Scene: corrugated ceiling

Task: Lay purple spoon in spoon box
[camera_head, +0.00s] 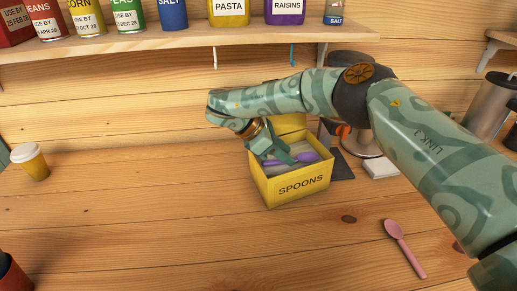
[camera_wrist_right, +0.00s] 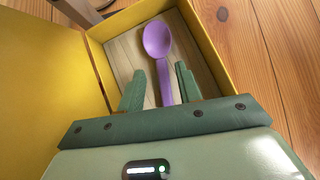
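The yellow spoon box (camera_head: 290,187), labelled SPOONS, stands on the wooden counter with its lid up at the back. The purple spoon (camera_head: 306,157) is inside the box; in the right wrist view the purple spoon (camera_wrist_right: 158,40) lies bowl away from me over the box's pale floor. My right gripper (camera_head: 277,156) reaches down into the box from above. In the right wrist view the right gripper (camera_wrist_right: 160,69) has its fingers apart, one on each side of the spoon's handle, with gaps visible. The handle's end is hidden by the gripper. My left gripper is not in view.
A pink spoon (camera_head: 404,248) lies on the counter at the right. A yellow cup (camera_head: 30,162) with a lid stands at the left. A shelf (camera_head: 180,39) with cans and boxes runs above.

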